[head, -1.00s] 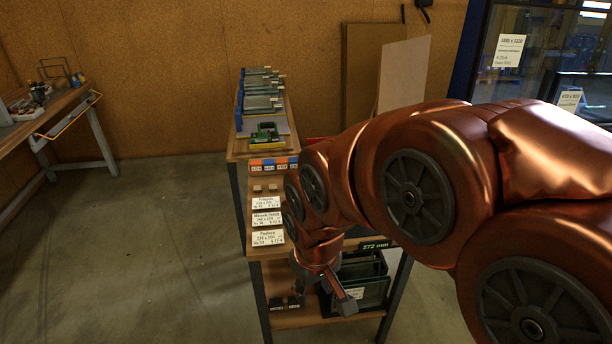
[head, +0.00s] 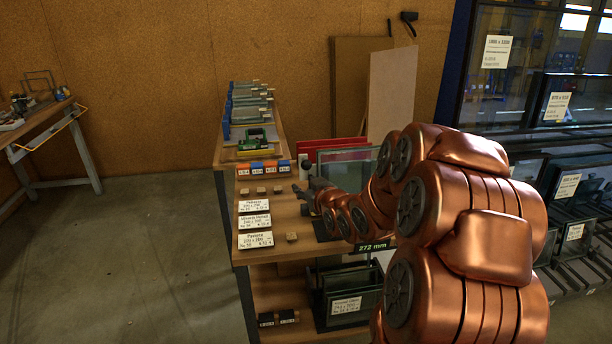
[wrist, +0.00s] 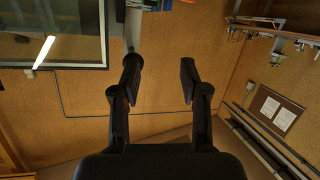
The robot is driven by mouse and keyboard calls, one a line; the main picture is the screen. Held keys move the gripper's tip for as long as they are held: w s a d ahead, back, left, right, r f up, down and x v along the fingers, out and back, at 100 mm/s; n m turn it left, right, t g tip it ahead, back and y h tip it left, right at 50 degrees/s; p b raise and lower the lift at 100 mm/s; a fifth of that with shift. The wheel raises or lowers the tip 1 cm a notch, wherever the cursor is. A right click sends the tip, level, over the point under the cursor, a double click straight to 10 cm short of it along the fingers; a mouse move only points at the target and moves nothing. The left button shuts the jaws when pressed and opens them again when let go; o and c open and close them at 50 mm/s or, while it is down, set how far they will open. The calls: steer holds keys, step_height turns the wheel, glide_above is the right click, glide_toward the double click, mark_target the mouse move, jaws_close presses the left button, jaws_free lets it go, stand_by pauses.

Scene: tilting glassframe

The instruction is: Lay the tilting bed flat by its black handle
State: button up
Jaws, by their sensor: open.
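In the head view, a framed greenish-grey pane (head: 345,158), which looks like the tilting bed, stands raised at the right side of the wooden bench. My arm covers its lower part. I cannot make out the black handle for certain. My gripper (head: 302,191) is over the bench top, to the left of the pane and partly blurred into my arm. In the wrist view, my gripper (wrist: 158,82) is open, with nothing between its dark fingers.
Wooden blocks and white label cards (head: 254,222) lie on the bench's near left part. Green-and-blue fixtures (head: 252,105) line its far end. A dark crate (head: 345,297) stands on the lower shelf. Racks and a glazed cabinet (head: 520,60) are at right. The floor at left is clear.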

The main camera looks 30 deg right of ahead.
mark_target(309, 168)
steer(key=d+t, duration=0.1)
steer(key=d+t+b, duration=0.1)
steer(key=d+r+t, duration=0.1)
steer(key=shift+w+d+h, duration=0.3)
steer(key=shift+w+d, duration=0.05)
steer(key=shift+w+d+r, duration=0.1)
steer(key=shift+w, duration=0.5)
steer(key=shift+w+d+p, duration=0.2)
steer(key=shift+w, duration=0.85)
steer(key=shift+w+d+p, duration=0.2)
steer(key=shift+w, duration=0.9)
steer(key=shift+w+d+p, duration=0.2)
steer(key=shift+w, duration=0.85)
steer(key=shift+c, duration=0.2)
jaws_close()
